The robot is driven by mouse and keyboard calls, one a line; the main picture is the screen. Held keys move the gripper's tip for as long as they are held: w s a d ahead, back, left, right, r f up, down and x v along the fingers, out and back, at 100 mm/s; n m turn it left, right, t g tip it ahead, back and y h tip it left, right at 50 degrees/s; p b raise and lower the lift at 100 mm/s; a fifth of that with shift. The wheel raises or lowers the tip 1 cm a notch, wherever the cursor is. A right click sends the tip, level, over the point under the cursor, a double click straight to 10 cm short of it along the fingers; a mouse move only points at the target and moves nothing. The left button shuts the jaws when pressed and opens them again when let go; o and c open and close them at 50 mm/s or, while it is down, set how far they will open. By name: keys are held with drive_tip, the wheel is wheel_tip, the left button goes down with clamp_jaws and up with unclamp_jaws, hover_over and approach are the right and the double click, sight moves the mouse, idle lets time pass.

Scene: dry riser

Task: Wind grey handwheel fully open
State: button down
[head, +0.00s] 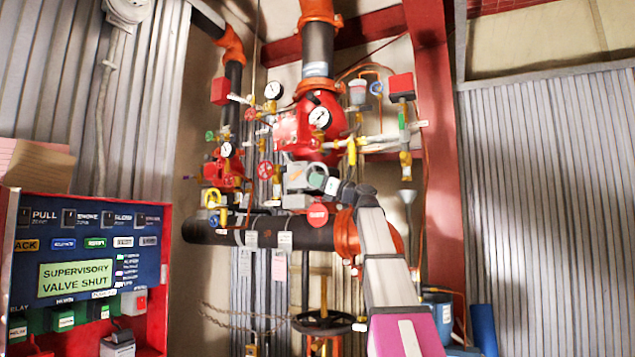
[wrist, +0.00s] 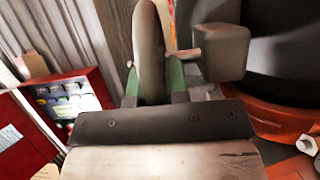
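The grey handwheel (wrist: 149,45) fills the upper middle of the wrist view, its rim seen edge-on. My gripper (wrist: 155,85) has one green-padded finger on each side of the rim. The rim fills the gap, so the fingers look shut on it. In the head view my gripper (head: 336,186) reaches up to the valve cluster, where the small grey wheel (head: 318,180) is partly hidden by it. A grey block (wrist: 222,50) sits just right of the wheel in the wrist view. The wheel's turned position cannot be told.
A panel at left has a display (head: 75,278) reading "SUPERVISORY VALVE SHUT". A thick black pipe (head: 270,232) runs beside my gripper. Gauges and red valves crowd above; a red column (head: 433,100) stands right.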

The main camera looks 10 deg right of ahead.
drive_tip(key=shift+d+r+g+h, duration=0.1)
drive_tip(key=shift+g+h, duration=0.3)
drive_tip(key=shift+h, duration=0.2)
drive_tip(key=c, duration=1.1)
unclamp_jaws()
